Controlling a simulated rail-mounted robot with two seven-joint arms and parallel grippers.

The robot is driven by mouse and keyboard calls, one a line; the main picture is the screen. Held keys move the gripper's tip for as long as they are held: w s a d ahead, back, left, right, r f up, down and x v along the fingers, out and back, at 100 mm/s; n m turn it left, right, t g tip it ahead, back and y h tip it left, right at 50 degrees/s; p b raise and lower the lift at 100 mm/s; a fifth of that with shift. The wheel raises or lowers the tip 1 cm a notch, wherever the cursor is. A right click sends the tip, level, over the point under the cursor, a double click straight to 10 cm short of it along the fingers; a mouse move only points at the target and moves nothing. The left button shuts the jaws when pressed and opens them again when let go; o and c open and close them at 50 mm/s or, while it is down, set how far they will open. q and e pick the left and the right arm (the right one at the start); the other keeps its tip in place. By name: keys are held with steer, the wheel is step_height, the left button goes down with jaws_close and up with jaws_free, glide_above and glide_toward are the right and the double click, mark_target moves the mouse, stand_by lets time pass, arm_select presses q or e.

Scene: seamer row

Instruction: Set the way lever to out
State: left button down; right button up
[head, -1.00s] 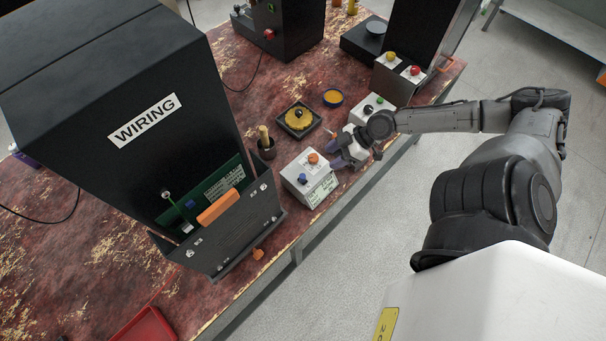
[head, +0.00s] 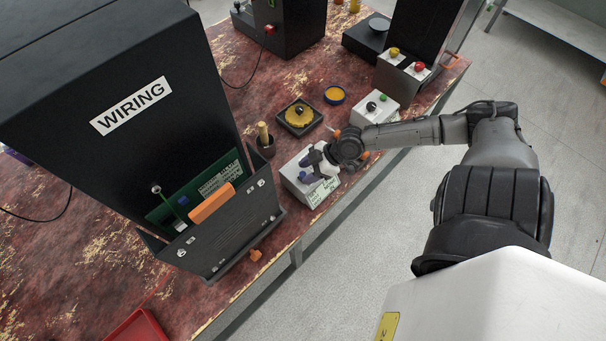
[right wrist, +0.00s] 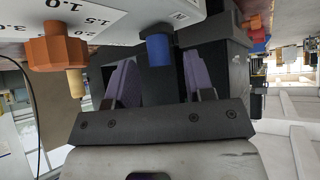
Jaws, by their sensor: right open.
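A white control box (head: 314,195) stands at the table's front edge in the head view. A blue control (right wrist: 159,48) hangs from its face in the right wrist view, beside a partly cut-off label; whether it is the way lever I cannot tell. An orange knob (right wrist: 57,50) with a pale tip sits to its left by a numbered dial. My right gripper (head: 313,166) is over the box. In the right wrist view its purple fingers (right wrist: 158,78) are apart and empty, and the blue control appears between and beyond them. Contact cannot be told. My left gripper is out of view.
A black WIRING cabinet (head: 110,135) stands left of the box. A dark cup (head: 264,146), a black tray with a yellow disc (head: 299,116) and another white control box (head: 374,104) are close by. A red tray (head: 138,327) lies at the lower left.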

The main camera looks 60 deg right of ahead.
steer(key=shift+x, duration=1.05)
jaws_close()
